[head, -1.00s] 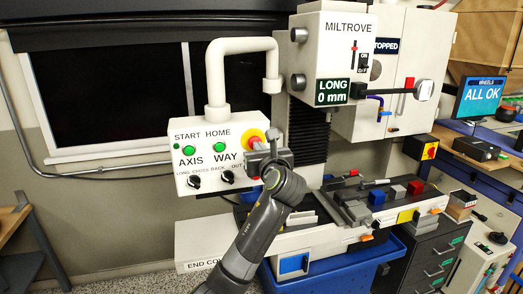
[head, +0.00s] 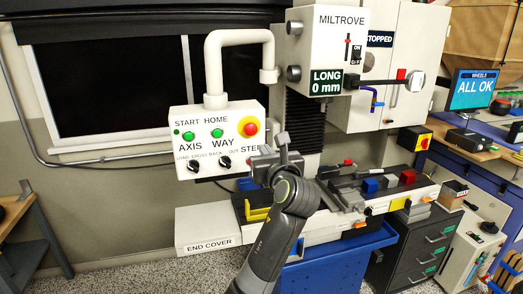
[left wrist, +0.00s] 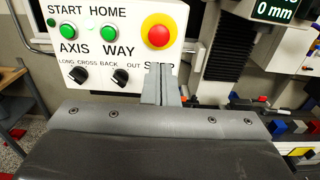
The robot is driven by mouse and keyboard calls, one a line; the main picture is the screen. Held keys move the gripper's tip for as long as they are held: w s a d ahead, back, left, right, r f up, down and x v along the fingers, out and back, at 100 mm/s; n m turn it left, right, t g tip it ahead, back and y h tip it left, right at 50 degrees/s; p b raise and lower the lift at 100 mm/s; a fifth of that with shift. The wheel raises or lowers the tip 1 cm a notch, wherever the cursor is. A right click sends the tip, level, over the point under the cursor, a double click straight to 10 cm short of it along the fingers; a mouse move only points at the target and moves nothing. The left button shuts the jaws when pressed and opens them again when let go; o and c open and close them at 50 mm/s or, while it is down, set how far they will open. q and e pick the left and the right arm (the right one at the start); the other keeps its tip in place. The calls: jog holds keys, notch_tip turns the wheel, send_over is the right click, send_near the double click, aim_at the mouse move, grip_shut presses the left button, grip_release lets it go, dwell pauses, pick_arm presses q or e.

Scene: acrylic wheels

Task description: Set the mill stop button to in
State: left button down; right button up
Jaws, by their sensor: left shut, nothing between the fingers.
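The mill stop button is a red round button (head: 248,127) on a yellow ring, at the right end of the white control panel (head: 190,150). In the left wrist view the button (left wrist: 158,36) is fully uncovered, just above my fingertips. I cannot tell whether it is in or out. My left gripper (head: 283,142) is shut and empty, to the lower right of the button in the head view and apart from it. Its closed fingers (left wrist: 163,72) point up at the panel and hide part of the label below the button. My right gripper is not in view.
The panel also has two green buttons (head: 189,135) (head: 217,133) and two black knobs (head: 192,166) (head: 225,162). A white arm (head: 214,70) holds it from above. The mill table (head: 330,222) with coloured blocks lies to the right. A blue screen (head: 477,93) reads ALL OK.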

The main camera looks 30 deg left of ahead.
pick_arm(q)
jog(key=v, duration=0.3)
jog(key=shift+r, duration=0.1)
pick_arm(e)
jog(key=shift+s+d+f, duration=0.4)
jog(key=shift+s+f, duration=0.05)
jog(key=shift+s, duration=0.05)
pick_arm(q)
jog(key=shift+d, duration=0.1)
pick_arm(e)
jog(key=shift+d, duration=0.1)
